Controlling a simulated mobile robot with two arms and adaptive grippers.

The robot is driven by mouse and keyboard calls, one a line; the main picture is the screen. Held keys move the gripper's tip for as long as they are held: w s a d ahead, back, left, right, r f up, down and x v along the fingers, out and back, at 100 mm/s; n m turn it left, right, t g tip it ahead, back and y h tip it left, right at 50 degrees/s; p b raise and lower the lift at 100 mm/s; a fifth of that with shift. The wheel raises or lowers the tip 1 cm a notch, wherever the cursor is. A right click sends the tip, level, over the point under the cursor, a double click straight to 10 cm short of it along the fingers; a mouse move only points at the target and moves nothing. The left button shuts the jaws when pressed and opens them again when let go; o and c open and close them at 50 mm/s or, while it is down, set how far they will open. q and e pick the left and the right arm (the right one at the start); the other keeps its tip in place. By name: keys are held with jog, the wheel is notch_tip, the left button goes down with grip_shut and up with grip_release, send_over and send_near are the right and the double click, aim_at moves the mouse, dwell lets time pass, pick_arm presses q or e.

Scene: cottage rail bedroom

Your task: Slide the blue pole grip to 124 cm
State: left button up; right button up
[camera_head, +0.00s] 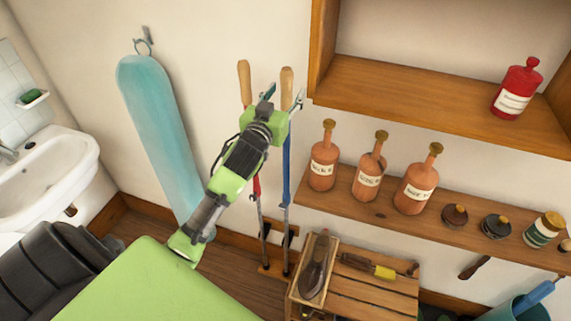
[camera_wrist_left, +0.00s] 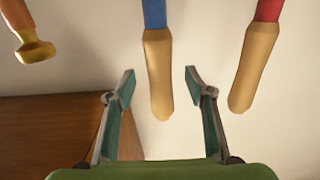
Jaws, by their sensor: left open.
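The blue pole (camera_head: 286,165) leans upright by the wall, with a blue shaft, a tan wooden handle (camera_head: 287,77) on top and a grey lower end. My left gripper (camera_head: 283,96) is open in front of its upper part. In the left wrist view, the blue shaft (camera_wrist_left: 155,14) and its wooden handle (camera_wrist_left: 159,75) appear upside down, the handle between the two open fingers (camera_wrist_left: 160,78). I cannot tell whether they touch it. The red pole (camera_head: 256,186) stands to the left, partly behind my arm. No centimetre marks are readable. My right gripper is not in view.
An ironing board (camera_head: 158,120) hangs left of the poles. A shelf (camera_head: 390,221) with bottles (camera_head: 416,187) and the upper wooden cabinet (camera_head: 430,100) stand close on the right. A wooden crate (camera_head: 362,294) sits below. The wall around the handles is bare.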

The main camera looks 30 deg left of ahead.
pick_arm(q)
jog(key=p+v, duration=0.1)
jog(key=v, duration=0.7)
jog(key=shift+s, duration=0.1)
dwell(0.4)
